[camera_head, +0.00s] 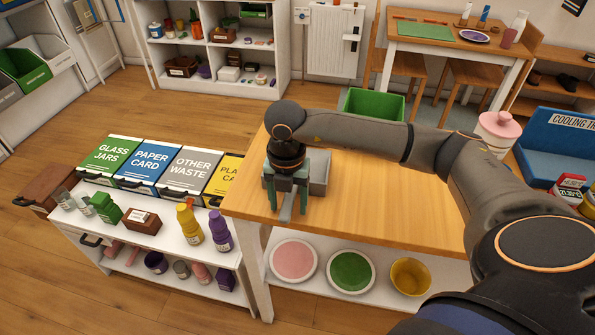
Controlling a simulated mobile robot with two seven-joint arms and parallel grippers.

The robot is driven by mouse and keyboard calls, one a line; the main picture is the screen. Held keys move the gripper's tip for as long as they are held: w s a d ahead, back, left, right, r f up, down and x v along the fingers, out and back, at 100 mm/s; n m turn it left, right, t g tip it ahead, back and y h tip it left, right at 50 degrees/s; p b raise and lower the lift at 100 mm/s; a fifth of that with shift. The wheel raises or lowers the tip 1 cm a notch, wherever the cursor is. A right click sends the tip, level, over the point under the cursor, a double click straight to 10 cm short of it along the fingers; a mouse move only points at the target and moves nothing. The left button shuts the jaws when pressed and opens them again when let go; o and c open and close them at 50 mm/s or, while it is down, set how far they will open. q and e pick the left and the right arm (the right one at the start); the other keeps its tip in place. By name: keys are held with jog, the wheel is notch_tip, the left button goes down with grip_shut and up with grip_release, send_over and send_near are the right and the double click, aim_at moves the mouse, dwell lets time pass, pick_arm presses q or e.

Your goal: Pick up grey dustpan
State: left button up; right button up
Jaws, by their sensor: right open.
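A grey object that looks like the dustpan (319,172) lies on the wooden table (390,195) near its left end. My right gripper (288,206) points down in front of it and hides much of it. The gripper's fingers are apart. I cannot tell whether they touch the dustpan or stand around any part of it. My left gripper is not in view.
A green bin (375,104) stands at the table's back edge. A white jar with a pink lid (498,128) and a blue tray (550,150) are at the right. Left, a low white shelf holds labelled bins (190,172) and bottles. The middle tabletop is clear.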

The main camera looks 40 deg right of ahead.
grip_shut()
dwell(0.5)
dwell(0.9)
